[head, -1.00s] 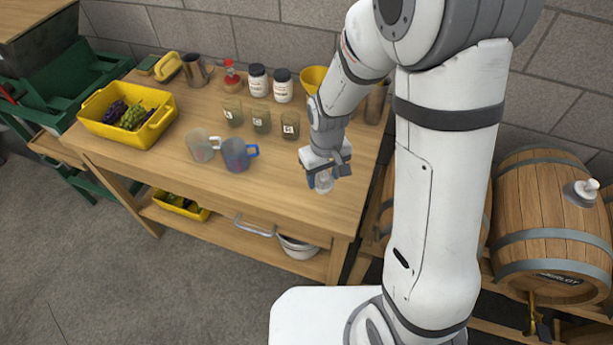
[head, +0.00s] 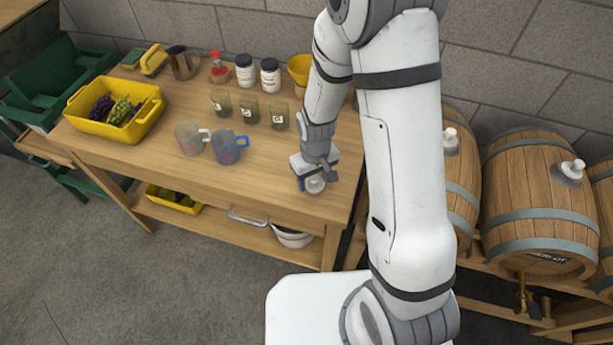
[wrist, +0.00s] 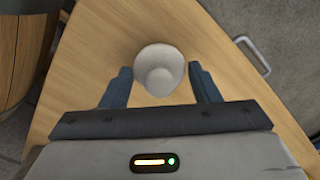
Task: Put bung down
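The bung (head: 315,185) is pale grey-white, with a wide round part and a narrower knob. In the wrist view the bung (wrist: 160,72) lies between my gripper's fingertips, its knob toward the palm. In the head view my gripper (head: 314,177) points down over the right front part of the wooden table (head: 265,190). The bung is at or just above the tabletop; I cannot tell whether it touches the wood.
Labelled glasses (head: 279,118) and white jars (head: 270,75) stand behind. A yellow crate of grapes (head: 140,123) is at the left. Barrels (head: 540,200) lie to the right. The tabletop around the bung is clear.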

